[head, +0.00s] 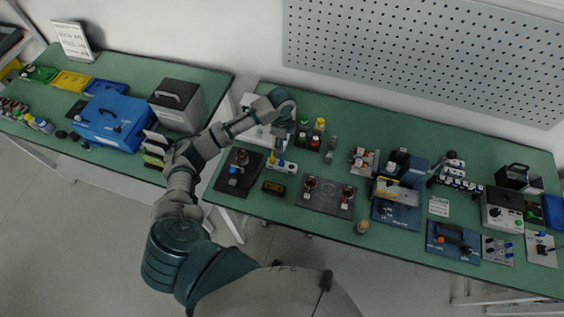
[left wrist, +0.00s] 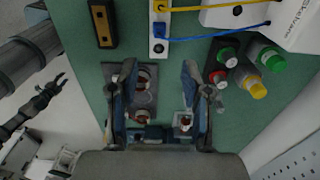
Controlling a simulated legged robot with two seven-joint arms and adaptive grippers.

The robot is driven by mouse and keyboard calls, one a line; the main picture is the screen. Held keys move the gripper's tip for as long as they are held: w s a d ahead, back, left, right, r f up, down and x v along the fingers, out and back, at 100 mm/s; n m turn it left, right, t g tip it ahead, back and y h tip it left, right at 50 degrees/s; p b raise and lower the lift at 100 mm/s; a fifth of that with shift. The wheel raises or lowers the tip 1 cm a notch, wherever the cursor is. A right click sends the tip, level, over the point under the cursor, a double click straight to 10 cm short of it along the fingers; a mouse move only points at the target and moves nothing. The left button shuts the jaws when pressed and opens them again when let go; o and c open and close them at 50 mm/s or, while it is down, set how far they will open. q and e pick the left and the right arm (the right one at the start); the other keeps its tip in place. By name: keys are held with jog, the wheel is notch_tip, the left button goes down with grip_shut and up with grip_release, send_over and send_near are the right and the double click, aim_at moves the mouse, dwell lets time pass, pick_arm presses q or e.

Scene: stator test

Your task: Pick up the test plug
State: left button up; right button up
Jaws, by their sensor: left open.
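A white terminal strip (head: 287,167) lies on the green bench just below my left gripper (head: 277,150). In the left wrist view the strip (left wrist: 158,48) is at the top, with a yellow plug (left wrist: 158,8) and a blue plug (left wrist: 158,30) on it, each with a cable running right. I cannot tell which one is the test plug.
A white instrument (left wrist: 265,18) takes the cables. Capped bottles (head: 315,135) stand beside the strip. A black-and-brown block (head: 274,188) and a plate with copper coils (head: 328,200) lie nearer the front edge. A perforated panel (head: 420,60) is behind the bench.

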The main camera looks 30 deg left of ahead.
aim_at(282, 160)
pick_arm(q)
notch_tip(282, 160, down, 13)
jog(key=shift+p, duration=0.5)
grip_shut()
